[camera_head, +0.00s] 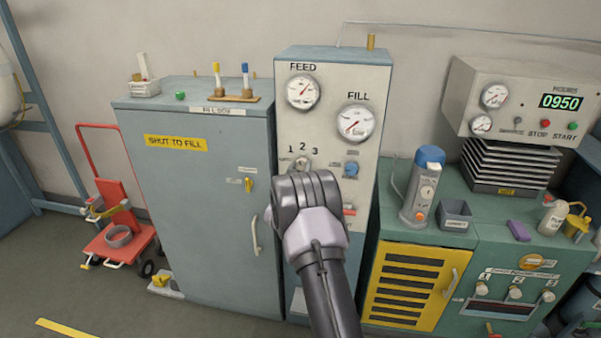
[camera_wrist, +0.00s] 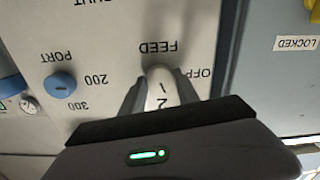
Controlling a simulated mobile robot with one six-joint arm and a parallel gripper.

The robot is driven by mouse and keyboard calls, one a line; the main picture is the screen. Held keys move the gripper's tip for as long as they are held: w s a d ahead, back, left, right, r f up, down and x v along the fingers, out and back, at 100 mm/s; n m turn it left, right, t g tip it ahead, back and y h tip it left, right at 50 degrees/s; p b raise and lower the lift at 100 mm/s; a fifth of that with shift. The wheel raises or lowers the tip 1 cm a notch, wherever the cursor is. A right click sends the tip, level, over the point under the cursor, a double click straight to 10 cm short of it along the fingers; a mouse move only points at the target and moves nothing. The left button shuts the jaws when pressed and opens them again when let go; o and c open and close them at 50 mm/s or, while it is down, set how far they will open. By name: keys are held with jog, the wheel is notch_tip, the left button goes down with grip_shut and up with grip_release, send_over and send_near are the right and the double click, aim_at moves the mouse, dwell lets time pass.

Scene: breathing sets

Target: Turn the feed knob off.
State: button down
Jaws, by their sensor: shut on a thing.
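The feed knob (camera_wrist: 157,86) is a pale grey knob on the light front panel, between the FEED and OFF labels in the wrist view. My gripper (camera_wrist: 160,98) is shut on it, with a dark finger on each side. In the head view, part of the knob (camera_head: 302,163) shows below the numbers 1, 2 and 3. My gripper (camera_head: 302,180) covers what lies below it, and its fingertips are mostly hidden.
A blue port knob (camera_head: 351,169) is close on the right of the panel. The feed gauge (camera_head: 303,91) and fill gauge (camera_head: 355,123) are above. A grey cabinet (camera_head: 205,230) stands left; a green bench with a blue-capped canister (camera_head: 422,190) stands right.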

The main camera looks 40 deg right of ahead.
jog(key=n, duration=0.3)
jog(key=shift+n+b, duration=0.4)
jog(key=n, duration=0.3)
jog(key=n+p, duration=0.1)
jog(key=n, duration=0.5)
jog(key=shift+n, duration=0.4)
jog(key=c, duration=0.9)
grip_release()
